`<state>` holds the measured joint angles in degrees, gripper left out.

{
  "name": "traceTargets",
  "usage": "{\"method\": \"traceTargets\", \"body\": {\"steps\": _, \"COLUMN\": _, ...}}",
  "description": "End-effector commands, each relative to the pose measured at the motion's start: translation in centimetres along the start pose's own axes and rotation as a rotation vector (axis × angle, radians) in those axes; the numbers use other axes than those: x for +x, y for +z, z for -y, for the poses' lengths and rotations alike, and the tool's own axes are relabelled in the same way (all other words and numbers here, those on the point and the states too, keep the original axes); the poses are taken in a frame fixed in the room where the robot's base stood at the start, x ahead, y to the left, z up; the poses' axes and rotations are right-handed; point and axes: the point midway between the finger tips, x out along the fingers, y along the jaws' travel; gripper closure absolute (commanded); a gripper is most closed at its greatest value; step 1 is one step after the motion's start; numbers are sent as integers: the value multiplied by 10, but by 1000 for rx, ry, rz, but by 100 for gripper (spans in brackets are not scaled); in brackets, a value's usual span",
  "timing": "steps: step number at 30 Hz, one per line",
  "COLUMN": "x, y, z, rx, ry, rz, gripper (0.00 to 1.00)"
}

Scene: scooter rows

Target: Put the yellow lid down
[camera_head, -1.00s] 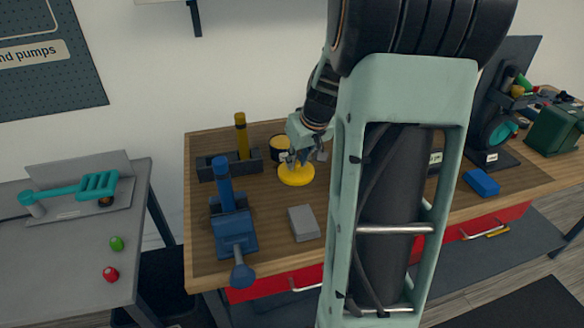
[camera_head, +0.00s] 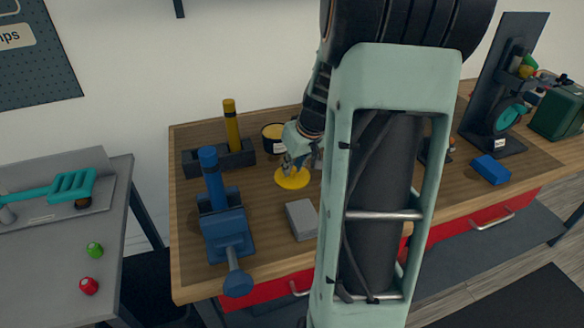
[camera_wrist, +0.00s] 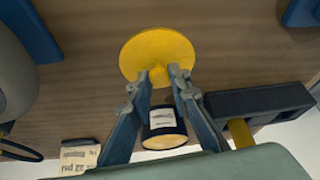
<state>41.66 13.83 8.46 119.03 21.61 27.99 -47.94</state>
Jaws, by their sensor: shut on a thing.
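The yellow lid (camera_head: 292,179) is a round disc with a small knob. It lies flat at or just above the wooden workbench (camera_head: 262,205); I cannot tell if it touches. My gripper (camera_head: 290,166) is above it with the fingers pointing down. In the wrist view my gripper (camera_wrist: 163,78) is shut on the knob of the yellow lid (camera_wrist: 150,50). A dark tin (camera_head: 273,138) with yellow contents and a white label stands behind the lid; it also shows in the wrist view (camera_wrist: 163,127).
A dark rack (camera_head: 218,157) with a yellow-handled tool stands left of the tin. A blue vise (camera_head: 228,235) and a grey block (camera_head: 302,219) are nearer the front edge. A blue block (camera_head: 490,169) lies at right. My arm hides the bench's middle.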

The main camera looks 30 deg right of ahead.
Motion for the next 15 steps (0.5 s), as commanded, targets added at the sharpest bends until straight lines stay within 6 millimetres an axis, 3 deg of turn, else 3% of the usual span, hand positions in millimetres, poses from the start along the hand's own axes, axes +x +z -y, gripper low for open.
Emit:
{"method": "traceTargets", "body": {"steps": 7, "x": 3, "y": 1, "z": 0, "rx": 0, "ry": 0, "rz": 0, "gripper": 99}}
{"method": "traceTargets", "body": {"steps": 8, "x": 3, "y": 1, "z": 0, "rx": 0, "ry": 0, "rz": 0, "gripper": 82}}
{"method": "traceTargets", "body": {"steps": 9, "x": 2, "y": 1, "z": 0, "rx": 0, "ry": 0, "rz": 0, "gripper": 77}}
{"method": "traceTargets", "body": {"steps": 12, "x": 2, "y": 1, "z": 0, "rx": 0, "ry": 0, "rz": 0, "gripper": 66}}
{"method": "traceTargets", "body": {"steps": 15, "x": 2, "y": 1, "z": 0, "rx": 0, "ry": 0, "rz": 0, "gripper": 65}}
